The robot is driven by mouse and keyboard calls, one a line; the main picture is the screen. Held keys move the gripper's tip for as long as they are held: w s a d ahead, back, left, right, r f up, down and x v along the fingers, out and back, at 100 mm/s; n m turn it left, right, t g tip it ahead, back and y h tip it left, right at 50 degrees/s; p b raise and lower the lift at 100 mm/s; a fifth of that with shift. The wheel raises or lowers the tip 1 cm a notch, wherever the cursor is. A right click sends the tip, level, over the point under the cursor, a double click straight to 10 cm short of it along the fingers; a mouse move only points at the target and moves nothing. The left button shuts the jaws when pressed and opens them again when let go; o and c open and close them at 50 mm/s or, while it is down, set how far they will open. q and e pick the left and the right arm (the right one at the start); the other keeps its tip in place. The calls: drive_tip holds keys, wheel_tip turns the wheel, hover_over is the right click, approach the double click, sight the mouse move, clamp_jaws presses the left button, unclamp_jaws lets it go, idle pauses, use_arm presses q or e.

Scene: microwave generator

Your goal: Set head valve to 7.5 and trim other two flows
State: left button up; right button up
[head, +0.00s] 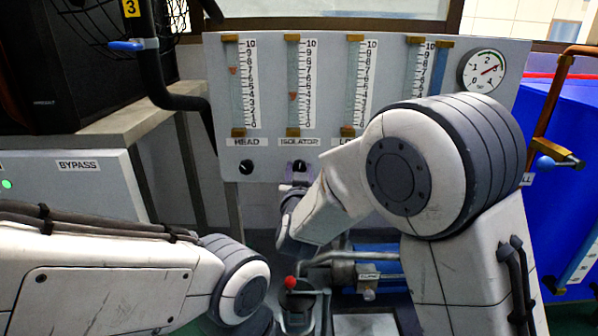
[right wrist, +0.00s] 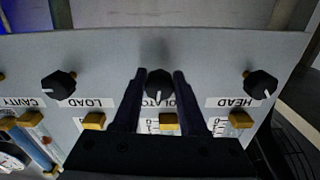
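The grey flow panel (head: 268,150) has upright flow tubes. The HEAD tube's orange float (head: 233,70) sits near 7. The ISOLATOR tube's float (head: 293,96) is lower, near 4. I cannot make out the LOAD float. My right gripper (right wrist: 158,72) has a finger on each side of the black isolator knob (right wrist: 159,86), apparently shut on it. The HEAD knob (head: 246,167) stands free; it also shows in the right wrist view (right wrist: 261,85), as does the LOAD knob (right wrist: 58,85). My right arm hides the LOAD knob in the head view. My left gripper is out of view.
A round dial (head: 482,70) is at the panel's upper right. A BYPASS box (head: 75,185) stands at left, a blue cabinet (head: 560,150) at right. Below are pipes and a red-knobbed lever (head: 290,283). The CAVITY knob shows only partly at the wrist view's left edge.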

clamp_jaws()
drive_tip(key=shift+n+p, duration=0.4)
drive_tip(key=shift+p, duration=0.2)
drive_tip(key=o, duration=0.7)
unclamp_jaws()
drive_tip(key=s+p, duration=0.3)
drive_tip(key=s, duration=0.7)
drive_tip(key=shift+s, duration=0.25)
